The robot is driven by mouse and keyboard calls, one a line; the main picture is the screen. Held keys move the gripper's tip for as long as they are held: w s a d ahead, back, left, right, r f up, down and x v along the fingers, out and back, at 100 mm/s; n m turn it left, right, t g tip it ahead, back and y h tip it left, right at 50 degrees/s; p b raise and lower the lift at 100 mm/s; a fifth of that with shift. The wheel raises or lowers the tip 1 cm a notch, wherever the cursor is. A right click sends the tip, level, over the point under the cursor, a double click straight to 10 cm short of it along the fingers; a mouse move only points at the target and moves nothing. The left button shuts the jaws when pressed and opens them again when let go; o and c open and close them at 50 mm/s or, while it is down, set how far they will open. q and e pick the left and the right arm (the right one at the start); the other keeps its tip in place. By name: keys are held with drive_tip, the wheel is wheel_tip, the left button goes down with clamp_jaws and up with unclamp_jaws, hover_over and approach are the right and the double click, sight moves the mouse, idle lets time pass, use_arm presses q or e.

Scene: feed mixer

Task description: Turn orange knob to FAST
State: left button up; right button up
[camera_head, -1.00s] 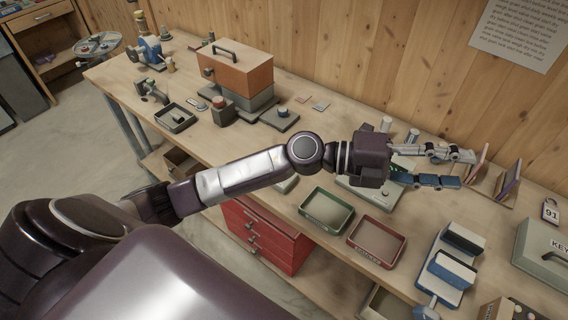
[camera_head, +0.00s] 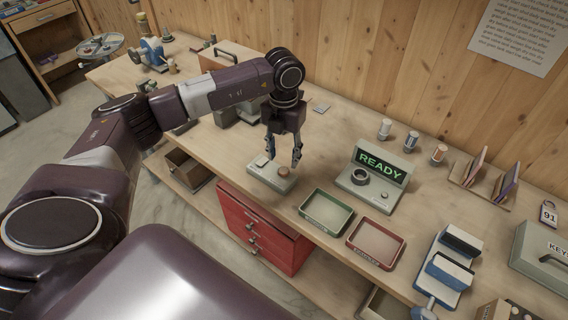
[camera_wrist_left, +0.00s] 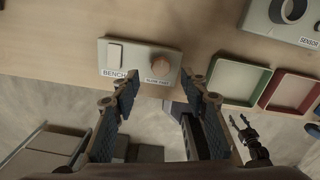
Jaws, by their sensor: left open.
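The orange-brown knob (camera_head: 284,171) sits on the right part of a pale control panel (camera_head: 262,179) at the bench's front edge. In the left wrist view the knob (camera_wrist_left: 161,63) is round, above a small label that seems to read SLOW and FAST. A pale rocker switch (camera_wrist_left: 115,54) is left of it. My left gripper (camera_head: 284,163) points down over the panel, its fingers apart, near the knob and not around it. In the wrist view its open fingers (camera_wrist_left: 165,90) lie below the knob. My right gripper (camera_wrist_left: 240,122) shows small at lower right, fingers apart.
A green tray (camera_head: 327,211) and a red tray (camera_head: 376,243) lie right of the panel. A READY display unit (camera_head: 380,166) with a dark ring stands behind them. Red drawers (camera_head: 262,230) are below the bench. An orange-brown box (camera_head: 222,57) stands further left.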

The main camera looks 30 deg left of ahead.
sight(284, 169)
use_arm(q)
wheel_tip(284, 169, down, 4)
drive_tip(key=shift+r+p, duration=0.15)
drive_tip(key=shift+p, duration=0.4)
drive_tip(key=shift+f, duration=0.6)
drive_tip(key=shift+c, duration=0.2)
clamp_jaws()
